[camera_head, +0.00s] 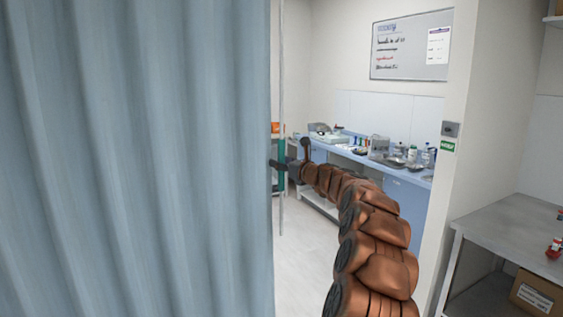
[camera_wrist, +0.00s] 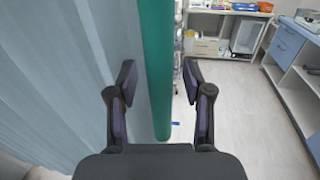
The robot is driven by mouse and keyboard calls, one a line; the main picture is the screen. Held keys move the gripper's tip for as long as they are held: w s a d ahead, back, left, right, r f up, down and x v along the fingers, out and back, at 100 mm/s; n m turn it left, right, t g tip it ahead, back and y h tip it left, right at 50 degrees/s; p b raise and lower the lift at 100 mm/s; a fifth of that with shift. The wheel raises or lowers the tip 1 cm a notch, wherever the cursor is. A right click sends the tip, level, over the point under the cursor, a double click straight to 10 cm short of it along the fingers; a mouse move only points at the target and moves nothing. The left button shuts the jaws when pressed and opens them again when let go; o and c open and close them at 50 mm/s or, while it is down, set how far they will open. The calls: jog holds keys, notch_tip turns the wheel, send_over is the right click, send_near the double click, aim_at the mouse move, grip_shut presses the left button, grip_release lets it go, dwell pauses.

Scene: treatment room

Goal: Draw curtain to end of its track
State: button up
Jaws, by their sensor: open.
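The blue-grey curtain (camera_head: 135,160) hangs in folds over the left half of the head view, and also fills the left of the wrist view (camera_wrist: 65,75). A thin pale vertical rod (camera_head: 282,60) hangs beside its right edge. The rod carries a green grip (camera_head: 282,153), which runs upright between my fingers in the wrist view (camera_wrist: 157,50). My gripper (camera_head: 281,166) is open, with one finger on each side of the green grip in the wrist view (camera_wrist: 159,78). I cannot tell whether either finger touches it. The curtain's top and track are out of view.
A blue counter (camera_head: 400,178) with bottles and trays stands along the back wall. A metal table (camera_head: 510,222) with a cardboard box (camera_head: 537,291) below is at the right. Pale floor (camera_head: 300,260) lies open between curtain and counter.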

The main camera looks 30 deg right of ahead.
jog(key=shift+w, duration=0.1)
grip_shut()
dwell(0.5)
